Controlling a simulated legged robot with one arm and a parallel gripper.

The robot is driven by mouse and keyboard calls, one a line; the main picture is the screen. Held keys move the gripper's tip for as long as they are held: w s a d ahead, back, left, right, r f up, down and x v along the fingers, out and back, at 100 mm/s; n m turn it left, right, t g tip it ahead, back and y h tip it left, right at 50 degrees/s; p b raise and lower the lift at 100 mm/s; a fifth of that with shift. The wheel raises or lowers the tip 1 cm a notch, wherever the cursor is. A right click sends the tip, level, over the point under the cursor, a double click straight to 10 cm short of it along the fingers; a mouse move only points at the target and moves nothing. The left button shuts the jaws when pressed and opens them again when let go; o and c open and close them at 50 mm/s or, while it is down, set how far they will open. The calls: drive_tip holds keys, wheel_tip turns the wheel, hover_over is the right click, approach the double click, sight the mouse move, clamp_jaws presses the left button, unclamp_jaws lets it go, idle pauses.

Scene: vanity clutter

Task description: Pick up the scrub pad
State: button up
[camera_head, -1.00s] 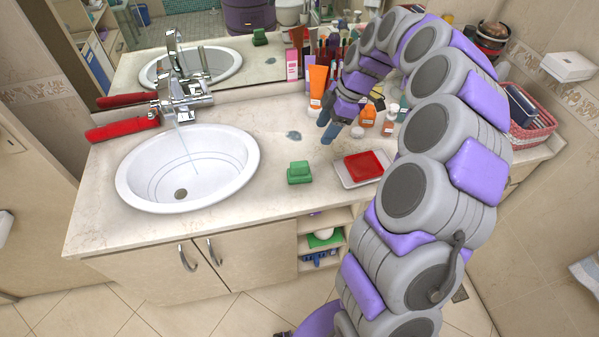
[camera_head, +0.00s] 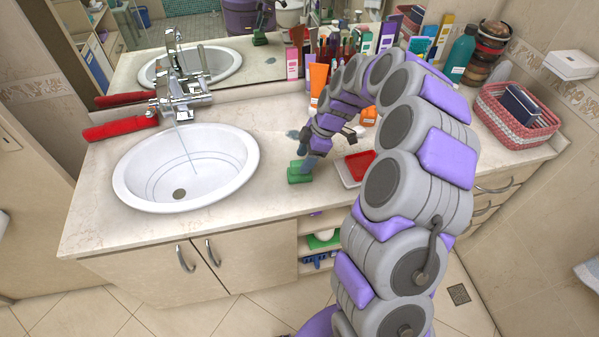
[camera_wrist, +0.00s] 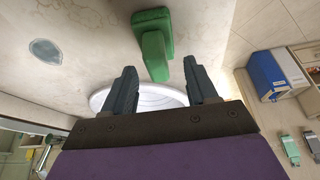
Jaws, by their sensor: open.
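The green scrub pad (camera_head: 299,174) lies on the counter to the right of the sink, with a smaller raised part on its top. My gripper (camera_head: 306,157) is just above it, and the fingers cover part of its far side in the head view. In the wrist view the green pad (camera_wrist: 153,50) shows just beyond and between the two spread fingertips of my gripper (camera_wrist: 160,66). The gripper is open and nothing is held. Whether a finger touches the pad cannot be told.
A white tray with a red piece (camera_head: 358,165) lies close to the right of the pad. The white sink (camera_head: 140,195) is on the left. An orange tube (camera_head: 317,83) and several bottles stand behind. The counter's front edge is near the pad.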

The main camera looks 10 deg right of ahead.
sight(301, 162)
drive_tip(key=x, duration=0.4)
drive_tip(key=shift+w+b, duration=0.25)
drive_tip(key=shift+b, duration=0.1)
drive_tip(key=c, duration=1.1)
